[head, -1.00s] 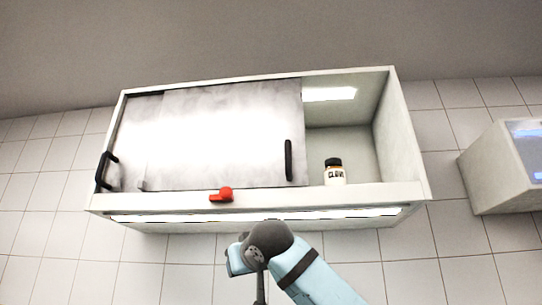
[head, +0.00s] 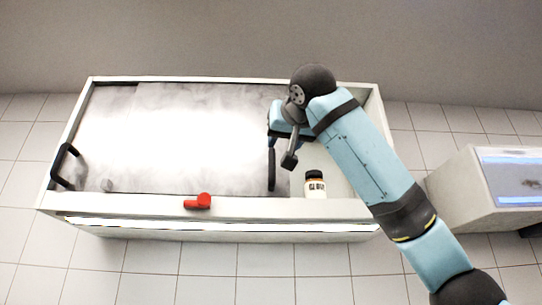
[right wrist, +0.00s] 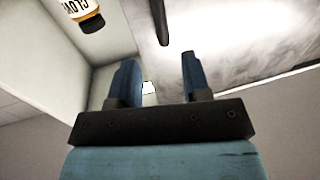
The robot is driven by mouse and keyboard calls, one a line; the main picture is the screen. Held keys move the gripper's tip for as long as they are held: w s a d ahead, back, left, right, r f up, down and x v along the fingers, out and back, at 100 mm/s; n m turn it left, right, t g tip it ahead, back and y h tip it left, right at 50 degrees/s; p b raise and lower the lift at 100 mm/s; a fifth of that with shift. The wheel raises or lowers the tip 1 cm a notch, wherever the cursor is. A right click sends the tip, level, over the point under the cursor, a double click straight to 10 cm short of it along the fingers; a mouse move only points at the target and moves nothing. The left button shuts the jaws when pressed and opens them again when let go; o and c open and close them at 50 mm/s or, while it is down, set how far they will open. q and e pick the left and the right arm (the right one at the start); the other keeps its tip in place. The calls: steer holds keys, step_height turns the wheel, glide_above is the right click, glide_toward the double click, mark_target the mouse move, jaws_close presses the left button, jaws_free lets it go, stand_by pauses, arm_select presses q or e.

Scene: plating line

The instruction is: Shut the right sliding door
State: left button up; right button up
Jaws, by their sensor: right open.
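In the right wrist view the gripper (right wrist: 157,65) is open and empty, and the handle (right wrist: 160,22) shows between and beyond the fingertips. I cannot tell if they touch. My left gripper is not in view.
A labelled jar with a dark lid (head: 315,185) stands in the open right part, close to the handle. A red piece (head: 198,201) sits on the cabinet's lower front edge. Another black handle (head: 66,165) is at the far left. A separate unit (head: 470,190) is at the right.

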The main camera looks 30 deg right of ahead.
mark_target(273, 158)
steer(key=p+x, duration=0.3)
steer(key=x, duration=0.6)
steer(key=shift+w, duration=0.1)
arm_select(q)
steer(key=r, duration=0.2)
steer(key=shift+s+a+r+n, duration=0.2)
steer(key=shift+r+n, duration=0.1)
arm_select(e)
steer(key=shift+w+d+f, duration=0.1)
steer(key=shift+w+d, duration=0.05)
steer(key=shift+w, duration=0.2)
steer(key=shift+c, duration=0.2)
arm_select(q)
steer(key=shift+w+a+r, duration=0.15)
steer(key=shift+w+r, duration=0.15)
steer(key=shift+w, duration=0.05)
arm_select(e)
jaws_close()
